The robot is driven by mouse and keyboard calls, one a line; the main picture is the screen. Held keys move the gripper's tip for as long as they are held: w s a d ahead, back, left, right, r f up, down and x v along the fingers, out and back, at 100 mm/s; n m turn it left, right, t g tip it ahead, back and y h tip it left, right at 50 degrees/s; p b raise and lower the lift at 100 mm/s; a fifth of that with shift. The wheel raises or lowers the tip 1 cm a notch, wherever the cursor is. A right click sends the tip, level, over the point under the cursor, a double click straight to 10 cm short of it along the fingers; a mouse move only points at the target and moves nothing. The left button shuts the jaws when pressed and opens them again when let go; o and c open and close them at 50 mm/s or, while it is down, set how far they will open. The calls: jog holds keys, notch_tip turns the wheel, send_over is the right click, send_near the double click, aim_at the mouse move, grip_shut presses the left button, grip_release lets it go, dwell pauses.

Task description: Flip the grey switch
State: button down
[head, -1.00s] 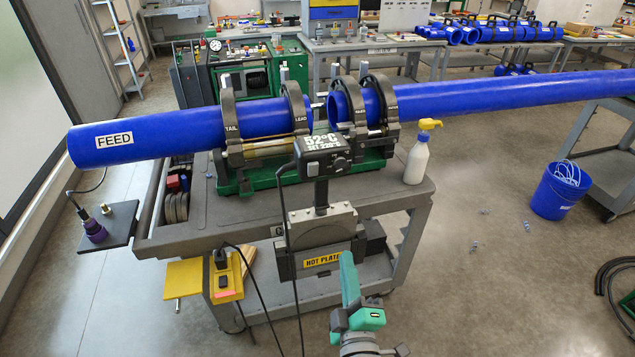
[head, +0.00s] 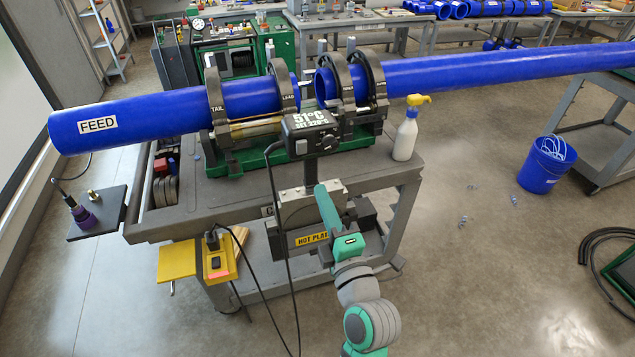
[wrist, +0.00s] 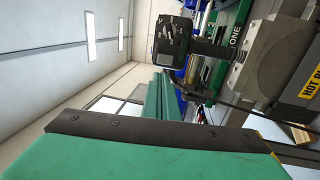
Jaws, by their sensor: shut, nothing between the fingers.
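A yellow power box (head: 226,266) hangs at the cart's front left. A small dark grey switch (head: 215,262) shows on its front, under a plugged-in black plug (head: 212,241). Its exact position is too small to read. My gripper (head: 321,190) is shut and empty, up and to the right of the box. In the wrist view, green gripper parts fill the bottom, and the control head (wrist: 174,42) is near; the switch is not visible there.
A yellow flap (head: 177,260) sits left of the box. Black cables (head: 262,300) hang in front of the cart, between box and gripper. Blue pipes (head: 150,120) lie clamped above. A spray bottle (head: 406,135) stands at the cart's right. The floor in front is open.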

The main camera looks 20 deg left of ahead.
aim_at(302, 145)
jog(key=x, duration=1.2)
jog(key=shift+w+a+r, duration=0.1)
jog(key=shift+w+a, duration=0.1)
jog(key=shift+w, duration=0.1)
